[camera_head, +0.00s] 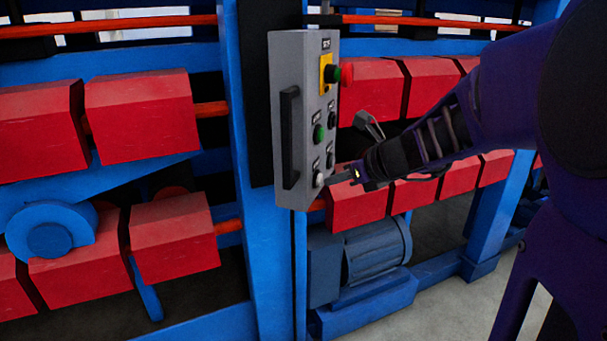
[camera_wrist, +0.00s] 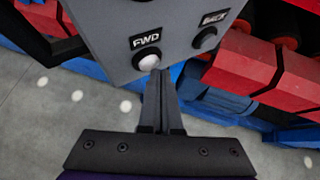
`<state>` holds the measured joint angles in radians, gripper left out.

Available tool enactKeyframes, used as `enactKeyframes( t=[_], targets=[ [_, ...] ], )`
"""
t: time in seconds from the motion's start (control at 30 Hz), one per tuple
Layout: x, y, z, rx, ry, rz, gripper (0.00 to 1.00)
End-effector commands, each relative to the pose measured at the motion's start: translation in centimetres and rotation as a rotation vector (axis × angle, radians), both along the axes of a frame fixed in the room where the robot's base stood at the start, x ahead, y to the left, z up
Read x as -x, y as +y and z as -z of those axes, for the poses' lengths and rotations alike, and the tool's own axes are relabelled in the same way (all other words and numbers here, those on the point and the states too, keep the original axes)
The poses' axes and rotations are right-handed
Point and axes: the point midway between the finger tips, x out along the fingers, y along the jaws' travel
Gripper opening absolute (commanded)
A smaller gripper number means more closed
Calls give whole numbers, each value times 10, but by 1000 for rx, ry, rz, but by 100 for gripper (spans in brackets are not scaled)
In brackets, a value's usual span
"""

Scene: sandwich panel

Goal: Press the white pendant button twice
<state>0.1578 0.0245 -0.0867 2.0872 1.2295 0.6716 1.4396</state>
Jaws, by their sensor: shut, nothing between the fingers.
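The grey pendant box (camera_head: 291,120) hangs on a blue post. Its white button (camera_head: 319,180) sits low on the button face, and in the wrist view the white button (camera_wrist: 149,62) is under a label reading FWD. My gripper (camera_head: 331,179) comes in from the right with its fingertips close to the white button. In the wrist view my gripper (camera_wrist: 160,72) is shut and empty, its tips just below the button and overlapping its lower edge. I cannot tell whether the tips touch it.
Other controls are close by: a black button (camera_wrist: 205,38) beside the white one, a green button (camera_head: 319,133) above, and a large knob on a yellow plate (camera_head: 326,75) at the top. Red blocks (camera_head: 358,205) and a blue motor (camera_head: 376,250) are behind my gripper.

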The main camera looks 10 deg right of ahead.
Motion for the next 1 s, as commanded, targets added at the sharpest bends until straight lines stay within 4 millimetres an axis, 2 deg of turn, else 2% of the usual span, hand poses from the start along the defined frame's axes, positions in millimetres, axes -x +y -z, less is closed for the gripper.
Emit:
enactKeyframes(
  t=[1.0],
  targets=[
    [-5, 10, 0, 0, -1, -1, 0]
  ],
)
